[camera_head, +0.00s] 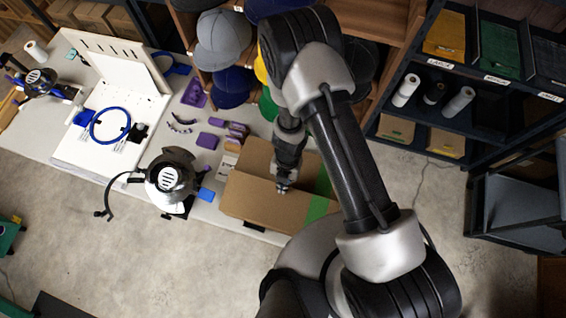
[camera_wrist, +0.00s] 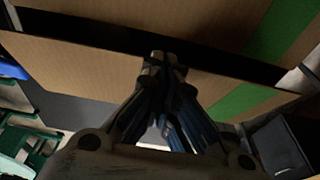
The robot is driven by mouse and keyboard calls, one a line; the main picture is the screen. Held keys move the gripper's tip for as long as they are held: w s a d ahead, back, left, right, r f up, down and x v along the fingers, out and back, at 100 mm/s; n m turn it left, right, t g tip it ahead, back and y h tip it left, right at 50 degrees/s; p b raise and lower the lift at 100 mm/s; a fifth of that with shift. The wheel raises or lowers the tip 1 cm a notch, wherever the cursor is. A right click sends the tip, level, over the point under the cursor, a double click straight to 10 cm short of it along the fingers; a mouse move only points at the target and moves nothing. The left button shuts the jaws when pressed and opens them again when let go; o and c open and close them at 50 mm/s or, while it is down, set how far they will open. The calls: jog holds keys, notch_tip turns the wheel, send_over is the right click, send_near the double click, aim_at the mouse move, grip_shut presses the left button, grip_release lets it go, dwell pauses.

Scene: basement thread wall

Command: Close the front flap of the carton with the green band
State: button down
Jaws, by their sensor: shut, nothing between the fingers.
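The brown carton (camera_head: 245,190) with the green band (camera_head: 318,206) sits at the front edge of the bench in the head view, partly hidden behind my arm. My gripper (camera_head: 283,187) is shut and empty at the carton's front part. In the wrist view, my closed fingertips (camera_wrist: 162,60) overlap a lower cardboard panel (camera_wrist: 90,75), which I take for the front flap. A dark gap separates it from an upper cardboard panel (camera_wrist: 190,22). The green band (camera_wrist: 245,102) crosses both panels. I cannot tell whether the fingertips touch the cardboard.
A silver and black headed machine (camera_head: 170,180) stands left of the carton. Purple parts (camera_head: 208,140) lie on the bench behind it. Caps (camera_head: 222,40) fill a wooden rack at the back. Dark shelving (camera_head: 440,105) stands at the right. The floor in front is clear.

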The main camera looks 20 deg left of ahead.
jog(key=shift+w+f+p, duration=0.35)
jog(key=shift+f, duration=0.55)
jog(key=shift+w+f+p, duration=0.3)
jog(key=shift+f+p, duration=0.05)
jog(key=shift+f, duration=0.5)
jog(key=shift+r, duration=0.15)
jog(key=shift+r+p, duration=0.75)
jog(key=shift+p, duration=0.1)
